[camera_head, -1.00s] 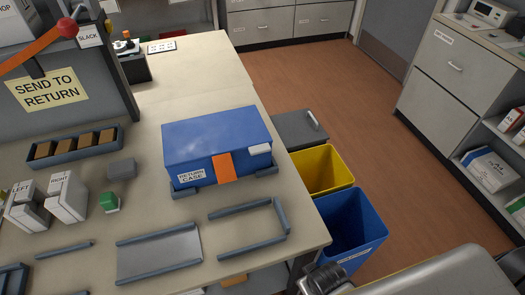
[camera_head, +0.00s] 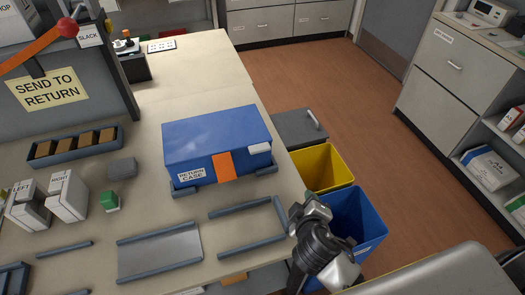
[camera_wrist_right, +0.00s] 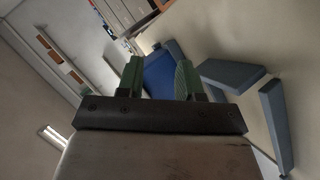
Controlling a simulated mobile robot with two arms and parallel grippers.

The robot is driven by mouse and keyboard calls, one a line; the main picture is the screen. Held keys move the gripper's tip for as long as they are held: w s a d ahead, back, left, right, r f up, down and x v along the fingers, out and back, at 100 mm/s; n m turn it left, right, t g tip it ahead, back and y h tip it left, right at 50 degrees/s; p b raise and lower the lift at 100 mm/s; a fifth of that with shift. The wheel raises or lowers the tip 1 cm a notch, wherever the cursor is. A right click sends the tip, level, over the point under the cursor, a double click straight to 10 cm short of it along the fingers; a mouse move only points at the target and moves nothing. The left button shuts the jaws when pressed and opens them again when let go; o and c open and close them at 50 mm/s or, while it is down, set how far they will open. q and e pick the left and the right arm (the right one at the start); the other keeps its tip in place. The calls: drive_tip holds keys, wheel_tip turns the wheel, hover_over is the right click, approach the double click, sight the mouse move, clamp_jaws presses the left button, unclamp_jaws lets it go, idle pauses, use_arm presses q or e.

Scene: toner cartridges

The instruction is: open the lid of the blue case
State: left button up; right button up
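The blue case (camera_head: 215,138) sits on the table with its lid down. An orange strip (camera_head: 223,167) hangs on its front face, beside a "RETURN CASE" label (camera_head: 192,175). A pale tab (camera_head: 259,149) is at the front right. My right gripper (camera_head: 309,208) is beyond the table's right edge, in front and to the right of the case, apart from it. In the right wrist view its two green fingers (camera_wrist_right: 158,80) are spread with a gap between them. A blue surface shows behind the gap; I cannot tell which object it is. My left gripper is not in view.
Grey rails (camera_head: 250,245) and a grey tray (camera_head: 160,252) lie in front of the case. Yellow (camera_head: 323,168) and blue (camera_head: 362,228) bins stand off the table's right edge. White boxes (camera_head: 67,196) and a green-topped block (camera_head: 109,202) are at left.

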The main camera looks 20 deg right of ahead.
sight(262, 152)
drive_tip(key=w+a+r+n+t+y, duration=0.1)
drive_tip(key=w+a+n+t, duration=0.1)
drive_tip(key=w, duration=0.3)
drive_tip(key=w+a+r+n+t+y+p, duration=0.1)
drive_tip(key=w+a+n+t+y, duration=0.1)
drive_tip(key=w+n, duration=0.3)
drive_tip(key=w+a+r+n+t+y+p, duration=0.1)
drive_tip(key=w+a+n+t, duration=0.1)
drive_tip(key=w, duration=0.3)
drive_tip(key=shift+a+r+n+y, duration=0.25)
drive_tip(key=shift+r+n+y, duration=0.1)
drive_tip(key=shift+n, duration=0.35)
drive_tip(key=shift+w+f+p, duration=0.1)
drive_tip(key=shift+w+p, duration=0.2)
drive_tip(key=shift+w, duration=0.45)
clamp_jaws()
